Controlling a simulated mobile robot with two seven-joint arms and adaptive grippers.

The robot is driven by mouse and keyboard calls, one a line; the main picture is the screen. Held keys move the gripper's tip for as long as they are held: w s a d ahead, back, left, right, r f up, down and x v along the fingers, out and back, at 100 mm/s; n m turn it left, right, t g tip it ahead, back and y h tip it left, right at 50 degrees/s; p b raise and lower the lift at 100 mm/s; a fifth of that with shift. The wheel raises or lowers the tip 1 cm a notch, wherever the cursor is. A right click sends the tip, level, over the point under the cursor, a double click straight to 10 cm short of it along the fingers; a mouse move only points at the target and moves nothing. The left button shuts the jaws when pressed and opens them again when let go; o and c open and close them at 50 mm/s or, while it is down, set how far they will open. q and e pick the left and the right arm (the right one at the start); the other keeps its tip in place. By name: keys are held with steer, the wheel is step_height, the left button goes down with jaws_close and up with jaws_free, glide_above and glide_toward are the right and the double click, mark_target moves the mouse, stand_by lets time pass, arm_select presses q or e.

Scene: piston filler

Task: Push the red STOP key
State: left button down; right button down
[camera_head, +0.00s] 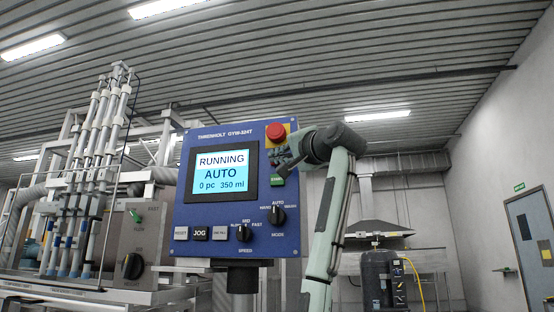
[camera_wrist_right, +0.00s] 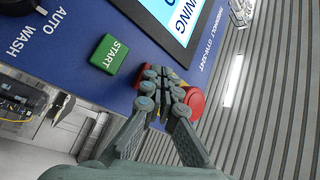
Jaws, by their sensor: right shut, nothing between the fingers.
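The blue control panel (camera_head: 222,137) stands in the middle of the head view. Its screen (camera_head: 222,173) reads RUNNING, AUTO. A red mushroom button (camera_head: 276,131) on a yellow plate is at the panel's upper right; it also shows in the wrist view (camera_wrist_right: 195,102). The green START key (camera_head: 278,180) is below it, and clear in the wrist view (camera_wrist_right: 109,54). My right gripper (camera_head: 281,158) is shut and empty, with its fingertips (camera_wrist_right: 157,76) at the panel between START and the mushroom button. They cover that spot, and no key marked STOP is readable. Contact cannot be told.
Below the screen are the JOG key (camera_head: 200,233), a speed knob (camera_head: 243,232) and a mode knob (camera_head: 278,214). The filler's pipes (camera_head: 90,180) stand at the left. A black tank (camera_head: 380,278) is behind at the right. Space before the panel's left side looks clear.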

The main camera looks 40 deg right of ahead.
steer(key=shift+w+d, duration=0.15)
stand_by(0.5)
steer(key=shift+s+a+b, duration=0.35)
steer(key=shift+s+a, duration=0.2)
steer(key=shift+a, duration=0.05)
steer(key=s+a+b, duration=0.2)
steer(key=s+a, duration=0.1)
steer(key=shift+s+a, duration=0.15)
steer(key=shift+a, duration=0.25)
stand_by(1.0)
